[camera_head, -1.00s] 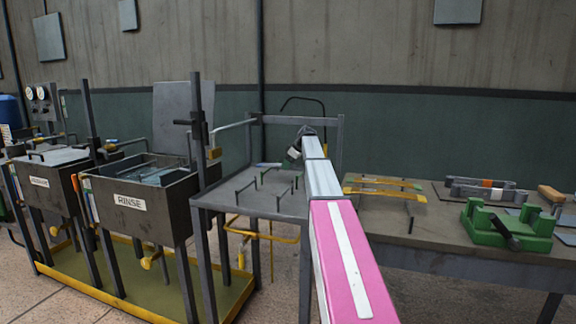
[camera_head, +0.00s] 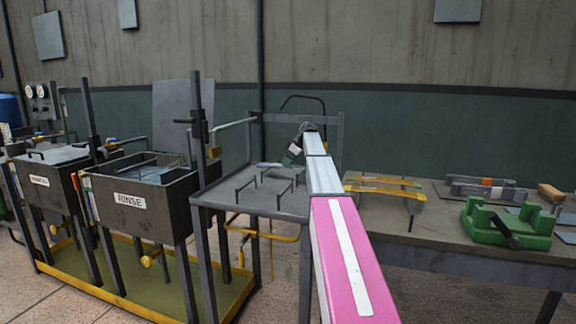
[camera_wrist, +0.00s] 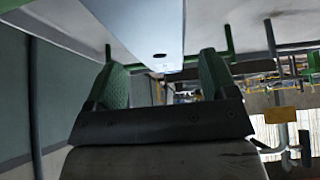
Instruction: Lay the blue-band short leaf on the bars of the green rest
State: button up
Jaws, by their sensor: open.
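My gripper (camera_head: 292,151) is at the end of my arm over the back right of the grey rack table, and its fingers are small in the head view. In the wrist view my gripper (camera_wrist: 160,82) has two green fingers standing apart. A pale flat piece with a small dark spot (camera_wrist: 155,35) shows ahead, above and between them; I cannot tell whether it is the short leaf. A small greenish piece (camera_head: 268,165) lies at the back of the rack table near my gripper. I cannot make out a blue band or clearly identify the green rest.
Dark raised bars (camera_head: 245,184) stand on the rack table (camera_head: 262,204). A rinse tank (camera_head: 135,205) is to its left. On the right bench (camera_head: 400,235) are yellow strips (camera_head: 385,191), a green fixture (camera_head: 505,223) and grey pieces (camera_head: 485,188). My arm hides part of the bench.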

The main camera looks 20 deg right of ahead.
jog(key=v, duration=1.1)
